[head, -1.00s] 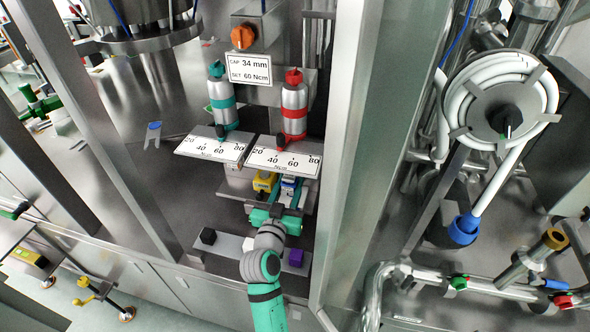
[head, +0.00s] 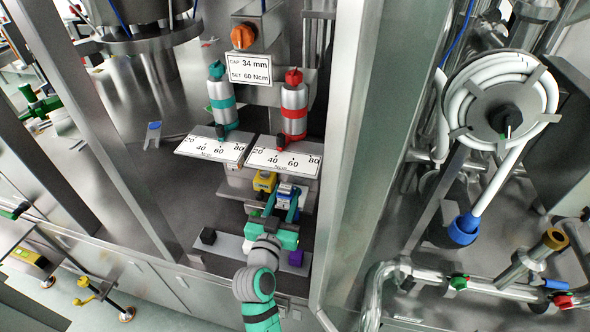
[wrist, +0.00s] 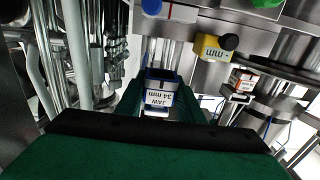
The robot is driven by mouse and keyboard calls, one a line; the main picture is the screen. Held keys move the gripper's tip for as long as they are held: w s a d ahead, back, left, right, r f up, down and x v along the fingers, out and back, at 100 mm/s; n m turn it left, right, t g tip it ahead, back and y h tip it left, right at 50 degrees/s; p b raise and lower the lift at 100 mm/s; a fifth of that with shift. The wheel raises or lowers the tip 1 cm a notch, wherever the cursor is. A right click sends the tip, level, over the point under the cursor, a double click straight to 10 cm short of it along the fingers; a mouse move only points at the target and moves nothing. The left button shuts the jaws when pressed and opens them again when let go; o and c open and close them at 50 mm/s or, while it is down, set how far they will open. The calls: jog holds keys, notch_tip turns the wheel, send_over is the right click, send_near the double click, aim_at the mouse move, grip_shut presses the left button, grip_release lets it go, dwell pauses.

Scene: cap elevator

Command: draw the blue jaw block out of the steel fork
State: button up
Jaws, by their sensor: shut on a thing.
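The blue jaw block (head: 287,191) is between the fingers of my gripper (head: 285,211), below the right-hand dial plate in the head view. In the wrist view the blue jaw block (wrist: 160,98) shows a white label reading JAW 34 mm. The teal fingers of my gripper (wrist: 160,101) are shut on its two sides. Steel holder parts (wrist: 182,55) lie just beyond it in the wrist view. I cannot clearly make out the fork's tines, or whether the block still sits between them.
A yellow jaw block (head: 264,181) sits left of the blue one. A black block (head: 208,236) and a purple block (head: 296,258) stand on the front steel shelf (head: 230,246). Two dial plates overhang the blocks. A steel post (head: 345,150) stands close on the right.

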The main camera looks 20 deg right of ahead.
jog(key=shift+v, duration=1.2)
